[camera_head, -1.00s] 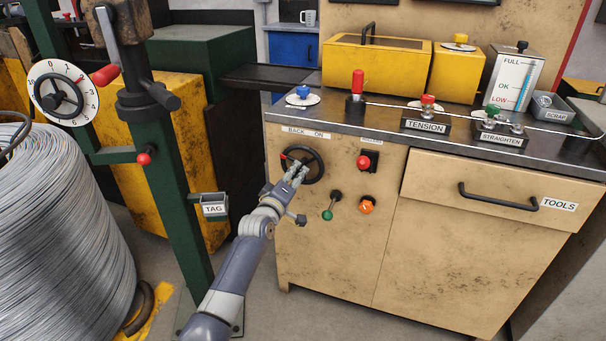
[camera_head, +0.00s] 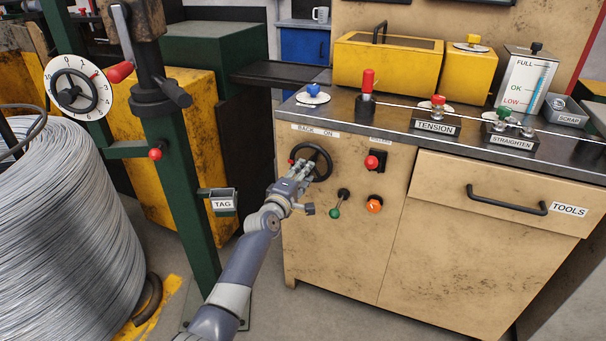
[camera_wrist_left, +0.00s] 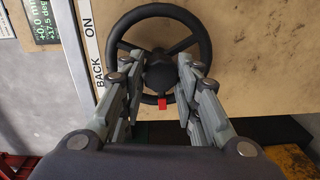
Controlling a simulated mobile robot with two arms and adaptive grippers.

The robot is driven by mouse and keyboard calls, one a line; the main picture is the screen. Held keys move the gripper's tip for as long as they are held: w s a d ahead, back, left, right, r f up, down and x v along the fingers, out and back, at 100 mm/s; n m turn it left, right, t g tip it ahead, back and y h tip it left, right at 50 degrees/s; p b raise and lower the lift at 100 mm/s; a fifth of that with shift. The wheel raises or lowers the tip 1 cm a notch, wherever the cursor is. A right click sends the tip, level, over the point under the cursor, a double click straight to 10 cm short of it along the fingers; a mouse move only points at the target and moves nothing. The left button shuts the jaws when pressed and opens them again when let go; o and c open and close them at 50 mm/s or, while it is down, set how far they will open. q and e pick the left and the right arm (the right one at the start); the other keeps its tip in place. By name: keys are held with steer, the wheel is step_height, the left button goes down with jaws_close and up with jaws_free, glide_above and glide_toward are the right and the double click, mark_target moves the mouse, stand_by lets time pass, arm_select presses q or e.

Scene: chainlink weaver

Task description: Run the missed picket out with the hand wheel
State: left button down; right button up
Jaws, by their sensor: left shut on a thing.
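The black hand wheel (camera_head: 329,163) is on the tan cabinet front, under a BACK/ON label (camera_head: 318,131). My left gripper (camera_head: 308,168) reaches it from below and is shut on it. In the left wrist view the two fingers (camera_wrist_left: 160,68) straddle the hub of the wheel (camera_wrist_left: 158,11), inside its rim. A red mark (camera_wrist_left: 162,103) shows at the wheel's lower edge there; in the head view it is at the left side. I cannot make out a picket in either view. My right gripper is not in view.
A red button (camera_head: 371,162), a green-knobbed lever (camera_head: 335,212) and an orange knob (camera_head: 374,204) sit right of the wheel. A drawer handle (camera_head: 505,205) sticks out at right.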

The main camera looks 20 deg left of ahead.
arm_select(q)
steer(key=shift+a+r, duration=0.1)
steer(key=shift+a, duration=0.05)
steer(key=c, duration=1.2)
jaws_free()
steer(key=shift+c, duration=0.2)
steer(key=shift+o, duration=0.3)
steer(key=s, duration=1.2)
steer(key=shift+a, duration=0.2)
steer(key=shift+r, duration=0.1)
